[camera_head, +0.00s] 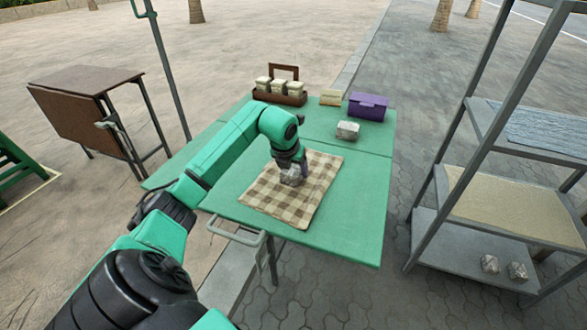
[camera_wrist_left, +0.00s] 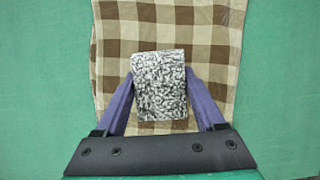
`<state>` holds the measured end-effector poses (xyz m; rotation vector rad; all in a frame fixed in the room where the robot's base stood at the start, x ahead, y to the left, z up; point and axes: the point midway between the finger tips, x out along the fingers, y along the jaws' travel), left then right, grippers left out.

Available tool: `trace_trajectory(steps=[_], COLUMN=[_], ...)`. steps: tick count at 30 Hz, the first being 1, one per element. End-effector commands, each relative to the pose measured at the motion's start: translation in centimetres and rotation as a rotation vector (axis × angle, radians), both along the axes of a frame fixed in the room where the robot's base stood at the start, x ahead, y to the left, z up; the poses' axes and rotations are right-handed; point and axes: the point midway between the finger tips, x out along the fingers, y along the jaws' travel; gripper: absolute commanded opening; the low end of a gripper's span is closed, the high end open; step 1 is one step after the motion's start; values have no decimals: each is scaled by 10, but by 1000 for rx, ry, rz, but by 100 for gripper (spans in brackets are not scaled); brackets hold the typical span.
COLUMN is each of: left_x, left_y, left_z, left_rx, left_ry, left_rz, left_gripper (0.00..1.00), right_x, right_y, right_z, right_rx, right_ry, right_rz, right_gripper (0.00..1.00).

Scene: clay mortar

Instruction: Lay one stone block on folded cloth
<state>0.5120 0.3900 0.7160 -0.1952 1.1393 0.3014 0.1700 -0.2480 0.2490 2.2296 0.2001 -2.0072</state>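A brown-and-cream checked cloth (camera_head: 268,199) lies flat on the green table (camera_head: 350,222). A grey speckled stone block (camera_head: 291,176) is over the middle of the cloth. My left gripper (camera_head: 289,168) points down at it. In the left wrist view, the block (camera_wrist_left: 160,85) sits between the two purple fingers (camera_wrist_left: 160,92), which press against its sides. Whether the block touches the cloth or hangs just above it is hard to tell. A second stone block (camera_head: 347,130) stands on the table beyond the cloth. My right gripper is not in view.
At the table's back are a brown caddy with jars (camera_head: 280,92), a small tan box (camera_head: 331,97) and a purple box (camera_head: 368,106). A metal shelf rack (camera_head: 450,180) stands to the right, with two blocks (camera_head: 504,267) low down. The table's front right is bare.

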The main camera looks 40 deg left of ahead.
Motion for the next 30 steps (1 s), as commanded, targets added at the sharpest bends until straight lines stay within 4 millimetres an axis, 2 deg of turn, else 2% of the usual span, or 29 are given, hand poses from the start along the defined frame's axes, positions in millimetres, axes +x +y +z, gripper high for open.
trace_trajectory(steps=[1,2,14,17,24,27,30], left_x=[-2,-2,-1,-1,-28,-38,-44], left_y=[-1,-1,-1,-1,-9,-13,-15], left_z=[-4,-4,3,17,81,102,115], left_rx=[-1,-1,-2,-1,4,3,2], left_ry=[10,10,6,3,0,2,4], left_rz=[0,0,-1,0,-1,1,0], left_gripper=[89,100,100,100,100,100,100], right_x=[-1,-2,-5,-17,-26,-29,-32], right_y=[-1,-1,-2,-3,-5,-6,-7], right_z=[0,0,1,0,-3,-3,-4], right_rx=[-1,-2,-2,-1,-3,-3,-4], right_ry=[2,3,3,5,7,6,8], right_rz=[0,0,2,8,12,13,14], right_gripper=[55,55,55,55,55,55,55])
